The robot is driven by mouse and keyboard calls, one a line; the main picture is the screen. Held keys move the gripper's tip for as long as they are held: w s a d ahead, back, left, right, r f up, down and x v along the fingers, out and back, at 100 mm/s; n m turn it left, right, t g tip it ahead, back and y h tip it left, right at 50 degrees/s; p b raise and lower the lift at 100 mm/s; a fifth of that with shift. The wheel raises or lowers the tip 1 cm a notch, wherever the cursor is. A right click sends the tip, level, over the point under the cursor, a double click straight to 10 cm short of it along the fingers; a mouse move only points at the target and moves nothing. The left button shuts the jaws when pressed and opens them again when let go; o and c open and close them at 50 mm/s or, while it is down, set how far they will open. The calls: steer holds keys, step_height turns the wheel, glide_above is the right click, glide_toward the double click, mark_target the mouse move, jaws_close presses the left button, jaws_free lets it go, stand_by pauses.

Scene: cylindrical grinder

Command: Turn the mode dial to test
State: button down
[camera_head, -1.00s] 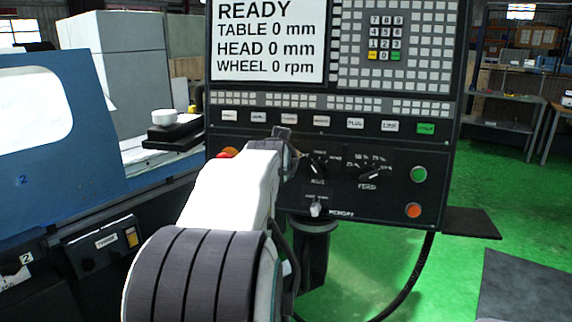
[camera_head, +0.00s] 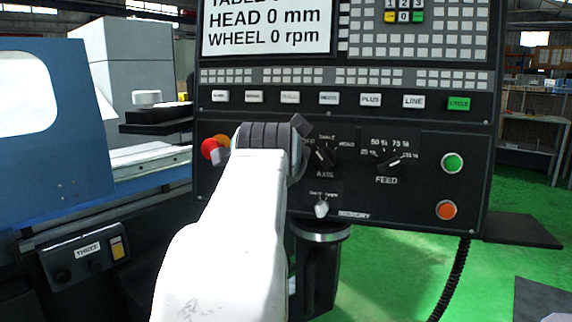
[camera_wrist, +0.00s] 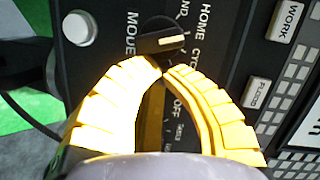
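The mode dial (camera_wrist: 160,40) shows in the wrist view as a black knob with a pale pointer line, beside the lettering "MODE", "HOME" and a partly hidden "CYC". Its pointer faces the right of the picture, toward those labels; the exact setting is unclear. I cannot read a "test" label. My gripper (camera_wrist: 163,71) has yellow ribbed fingers, with tips drawn together just below the dial in the picture. Nothing is seen between them. Whether the tips touch the knob is unclear. In the head view my arm hides the mode dial and my fingers.
On the control panel, the axis dial (camera_head: 323,157) and feed dial (camera_head: 388,160) sit right of my arm. A red knob (camera_head: 210,149) sits left. The memory switch (camera_head: 321,207) is below. Green (camera_head: 452,162) and orange (camera_head: 445,210) buttons are at the right edge.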

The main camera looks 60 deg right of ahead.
steer(key=m+b, duration=0.2)
steer(key=b, duration=0.1)
steer(key=f+m+h+b, duration=0.1)
steer(key=m+b, duration=0.2)
steer(key=f+m+b, duration=0.1)
steer(key=m+b, duration=0.1)
steer(key=b, duration=0.1)
steer(key=shift+w+a+f+t+h, duration=0.2)
steer(key=shift+a+t+h, duration=0.1)
steer(key=shift+a+t, duration=0.1)
steer(key=shift+d+f+m, duration=0.1)
steer(key=shift+d+m, duration=0.05)
steer(key=shift+m, duration=0.25)
